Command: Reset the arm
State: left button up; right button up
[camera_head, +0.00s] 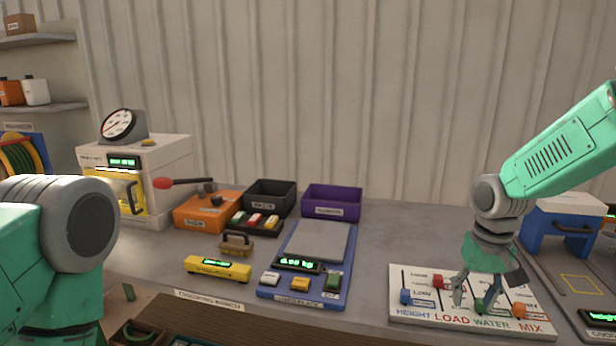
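My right arm comes in from the right, and its gripper (472,301) points down over a white board (420,318) marked HEIGHT, LOAD, WATER and MIX. Its grey fingers look spread apart, low over the board. A green knob (482,307) shows close to the fingertips; I cannot tell whether they touch it. A blue knob (405,297), a red knob (438,281) and an orange knob (519,309) also stand on the board. My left arm shows at the left edge, and its gripper is out of sight.
A blue scale (300,285) with coloured buttons stands mid-table. A yellow device (217,269) lies to its left. Orange (200,212), black (270,197) and purple (332,201) bins stand behind. A white machine with a red-tipped lever (160,183) is at left. A blue press (560,225) is at right.

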jog(key=s+a+f+n+b, duration=0.1)
jog(key=s+a+f, duration=0.1)
jog(key=s+f, duration=0.65)
jog(key=s+a+f+b, duration=0.15)
jog(key=s+f, duration=0.35)
jog(key=f, duration=0.7)
pick_arm(q)
jog(key=f, duration=0.2)
jog(key=f+b, duration=0.1)
jog(key=f, duration=0.1)
jog(key=shift+w, duration=0.25)
pick_arm(e)
jog(key=s+f+n, duration=0.1)
jog(key=s+f, duration=0.3)
jog(key=s, duration=0.5)
jog(key=s+f+n, duration=0.1)
jog(key=s+f, duration=0.3)
jog(key=s, duration=0.5)
jog(key=shift+s+d, duration=0.3)
jog(key=shift+s, duration=0.1)
jog(key=shift+w, duration=0.1)
